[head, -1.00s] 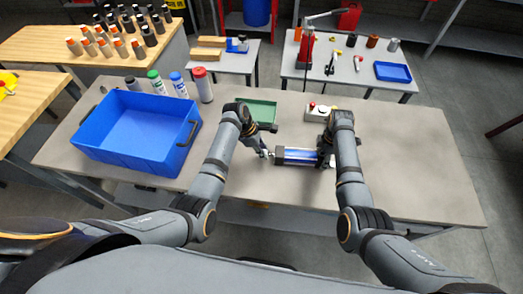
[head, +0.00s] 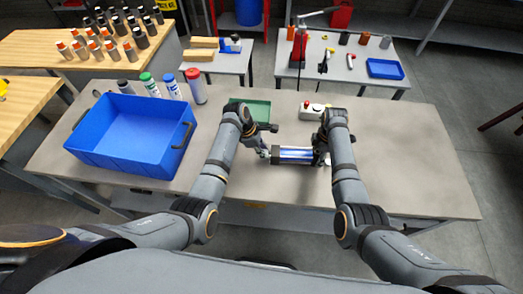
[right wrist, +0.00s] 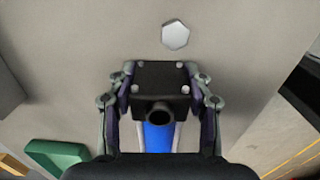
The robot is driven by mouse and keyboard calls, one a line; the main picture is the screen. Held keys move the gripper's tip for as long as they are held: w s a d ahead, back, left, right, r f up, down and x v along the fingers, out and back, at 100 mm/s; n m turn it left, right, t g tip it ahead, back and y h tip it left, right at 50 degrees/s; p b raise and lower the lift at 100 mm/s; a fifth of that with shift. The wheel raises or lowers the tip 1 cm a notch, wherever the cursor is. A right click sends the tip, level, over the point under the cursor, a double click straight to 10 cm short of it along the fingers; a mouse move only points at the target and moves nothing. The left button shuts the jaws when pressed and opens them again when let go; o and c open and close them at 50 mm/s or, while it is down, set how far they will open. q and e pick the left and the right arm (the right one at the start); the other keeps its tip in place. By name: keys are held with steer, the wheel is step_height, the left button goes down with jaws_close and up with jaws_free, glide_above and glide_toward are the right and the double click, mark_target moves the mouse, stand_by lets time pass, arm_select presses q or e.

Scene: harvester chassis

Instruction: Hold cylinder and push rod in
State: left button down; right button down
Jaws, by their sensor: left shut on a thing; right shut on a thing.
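The cylinder (head: 293,155), blue and silver with black end caps, lies level, left to right, at the front middle of the table. My right gripper (head: 321,156) is shut on its right end. In the right wrist view, the fingers of my right gripper (right wrist: 160,90) sit on both sides of the black end cap (right wrist: 160,82), with the blue barrel (right wrist: 158,138) below it. My left gripper (head: 266,153) is shut at the cylinder's left end, on the rod; its fingers mostly hide the rod, so its exposed length is hard to tell.
A blue bin (head: 133,137) stands at left, with several bottles behind it. A green tray (head: 257,111) and a control box with a red button (head: 313,111) lie behind the cylinder. A pale hexagonal piece (right wrist: 175,35) lies near the right gripper. The table's right side is clear.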

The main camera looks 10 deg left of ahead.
arm_select(q)
steer(key=shift+d, duration=0.2)
arm_select(e)
steer(key=shift+a, duration=0.1)
arm_select(q)
steer(key=c, duration=1.1)
jaws_free()
steer(key=v, duration=1.2)
arm_select(e)
steer(key=shift+c, duration=2.4)
jaws_free()
